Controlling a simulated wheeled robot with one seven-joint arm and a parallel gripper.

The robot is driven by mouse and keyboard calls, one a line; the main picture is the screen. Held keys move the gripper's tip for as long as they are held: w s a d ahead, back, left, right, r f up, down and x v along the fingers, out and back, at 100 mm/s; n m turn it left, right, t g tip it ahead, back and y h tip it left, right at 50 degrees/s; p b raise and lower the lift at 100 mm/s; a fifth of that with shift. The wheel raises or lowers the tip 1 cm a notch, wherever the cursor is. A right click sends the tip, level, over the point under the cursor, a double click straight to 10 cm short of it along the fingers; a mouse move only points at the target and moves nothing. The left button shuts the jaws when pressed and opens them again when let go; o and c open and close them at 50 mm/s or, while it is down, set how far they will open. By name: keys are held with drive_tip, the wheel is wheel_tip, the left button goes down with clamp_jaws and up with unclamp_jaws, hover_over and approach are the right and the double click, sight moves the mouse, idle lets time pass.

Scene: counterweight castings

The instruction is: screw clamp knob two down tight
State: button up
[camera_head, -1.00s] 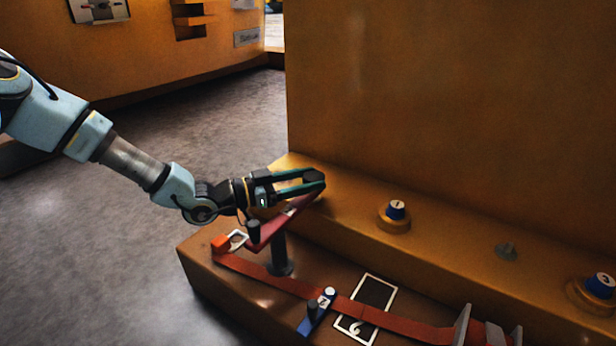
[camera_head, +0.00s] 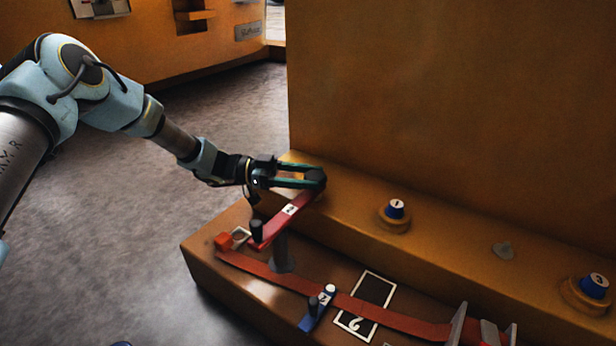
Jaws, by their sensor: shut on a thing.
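A blue-capped knob marked 2 (camera_head: 595,285) sits on a round orange boss at the right edge, upright on the ledge. A similar knob marked 1 (camera_head: 396,209) sits further left on the same ledge. My gripper (camera_head: 314,180) is far left of the knob marked 2. Its fingers are closed around a dark round piece at the upper end of a red bar (camera_head: 274,226). The fingers hide part of that piece. The bar has a white label and a black upright peg at its lower end.
A tall orange wall (camera_head: 450,100) rises behind.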

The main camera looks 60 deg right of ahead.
drive_tip(key=shift+r, duration=0.15)
drive_tip(key=o, duration=1.4)
drive_tip(key=p+v, duration=0.4)
drive_tip(key=v, duration=0.6)
drive_tip(key=shift+w+a, duration=0.15)
drive_tip(key=shift+w, duration=0.25)
drive_tip(key=shift+c, duration=0.2)
